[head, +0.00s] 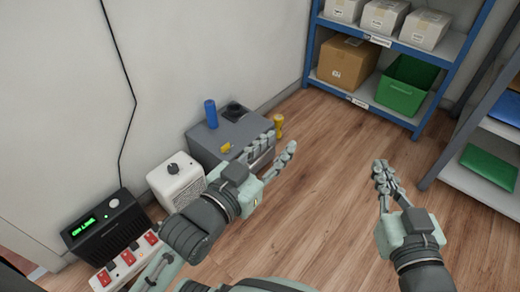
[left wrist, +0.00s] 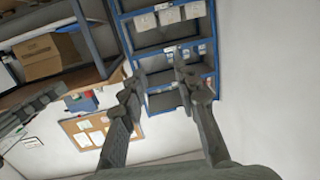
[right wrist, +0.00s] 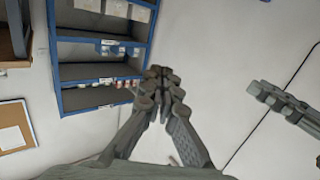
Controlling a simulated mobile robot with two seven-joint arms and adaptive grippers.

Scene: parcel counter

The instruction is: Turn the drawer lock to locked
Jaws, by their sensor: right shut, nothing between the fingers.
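A grey box-shaped unit (head: 205,143) stands by the wall in the head view; it may be the drawer unit. A small yellow piece (head: 226,147) sits on it near its front edge, and a yellow knob-like thing (head: 278,125) shows at its right end. I cannot tell which, if either, is the lock. My left gripper (head: 274,149) is open and empty in front of the unit, covering part of its front. Its parted fingers also show in the left wrist view (left wrist: 163,82). My right gripper (head: 383,176) is shut and empty over the floor, well to the right.
A blue cylinder (head: 210,113) and a dark round thing (head: 235,110) stand on the unit. To its left are a white box with a knob (head: 176,180), a black device with a green display (head: 105,230) and a red-switched power strip (head: 127,259). Blue shelving (head: 403,118) stands behind right.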

